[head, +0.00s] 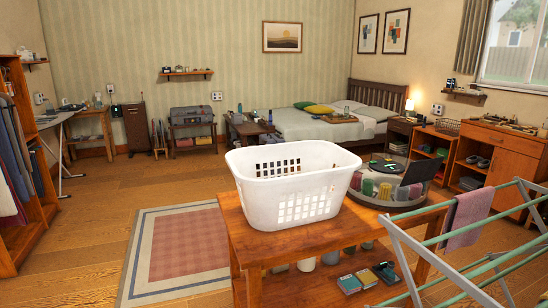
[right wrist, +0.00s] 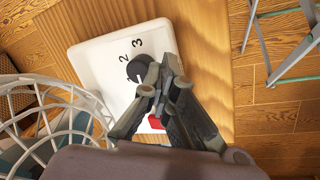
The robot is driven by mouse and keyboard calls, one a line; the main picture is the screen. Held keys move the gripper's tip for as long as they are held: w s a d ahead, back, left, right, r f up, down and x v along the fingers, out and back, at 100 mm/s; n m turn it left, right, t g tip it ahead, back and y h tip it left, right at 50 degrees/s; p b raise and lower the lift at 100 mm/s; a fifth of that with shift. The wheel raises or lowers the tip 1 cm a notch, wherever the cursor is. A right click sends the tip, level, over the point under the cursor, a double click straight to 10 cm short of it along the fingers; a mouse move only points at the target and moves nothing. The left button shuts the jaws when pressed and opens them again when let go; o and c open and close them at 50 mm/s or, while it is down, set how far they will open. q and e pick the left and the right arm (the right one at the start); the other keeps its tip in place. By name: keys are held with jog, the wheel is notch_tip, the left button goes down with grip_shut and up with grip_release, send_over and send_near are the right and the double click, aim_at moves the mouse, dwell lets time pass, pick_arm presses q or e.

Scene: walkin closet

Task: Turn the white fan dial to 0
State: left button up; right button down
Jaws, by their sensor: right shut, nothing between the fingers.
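The white fan base (right wrist: 88,62) shows in the right wrist view on a wooden surface, with the printed numbers 2 and 3 on its face. The black dial (right wrist: 138,68) is beside these numbers and partly covered by my right gripper. My right gripper (right wrist: 163,80) is shut and empty, its fingertips over the dial's right side. I cannot tell whether they touch it. The dial's pointer and the 0 mark are hidden or unclear. A red part (right wrist: 155,121) shows on the base below the fingers. My left gripper is not in view, and I do not see the fan in the head view.
The white fan cage (right wrist: 55,125) fills the left of the wrist view. In the head view, a white laundry basket (head: 290,187) stands on a wooden table (head: 340,247). A drying rack (head: 470,240) is at the right. Open floor with a rug (head: 180,250) lies left.

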jog(key=shift+s+d+f, duration=0.15)
jog(key=shift+d+f, duration=0.05)
jog(key=shift+f, duration=0.1)
jog(key=shift+d, duration=0.25)
jog(key=shift+r+p, duration=0.45)
jog(key=shift+p, duration=0.1)
jog(key=r+p, duration=0.4)
jog(key=r, duration=0.1)
jog(key=shift+w+r, duration=0.2)
jog(key=shift+w, duration=0.05)
